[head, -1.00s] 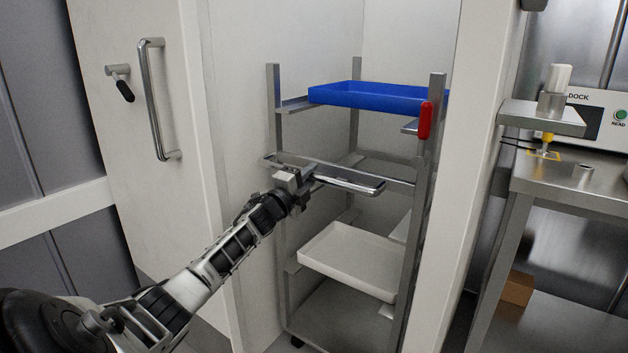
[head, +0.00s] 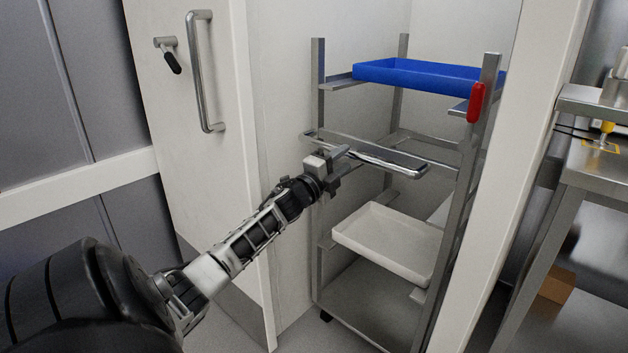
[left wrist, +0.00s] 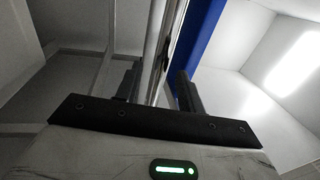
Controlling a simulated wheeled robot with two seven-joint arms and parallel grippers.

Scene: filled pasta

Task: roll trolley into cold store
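The steel trolley (head: 318,100) stands upright in the cold store opening, between white walls. Its push handle (head: 385,158) faces me. It carries a blue tray (head: 415,74) on top and a white tray (head: 385,238) lower down. A red tag (head: 475,103) is on its right front post. My left gripper (head: 345,162) is at the left part of the handle, its fingers apart. In the left wrist view a bar (left wrist: 156,45) runs through the gap between the fingers, with space beside it; contact cannot be told. My right gripper is out of view.
The white cold store door (head: 200,150) with its long handle (head: 205,75) stands open at left. The door frame (head: 535,130) is close to the trolley's right. A steel bench (head: 585,165) with a brown box (head: 557,285) below stands farther right.

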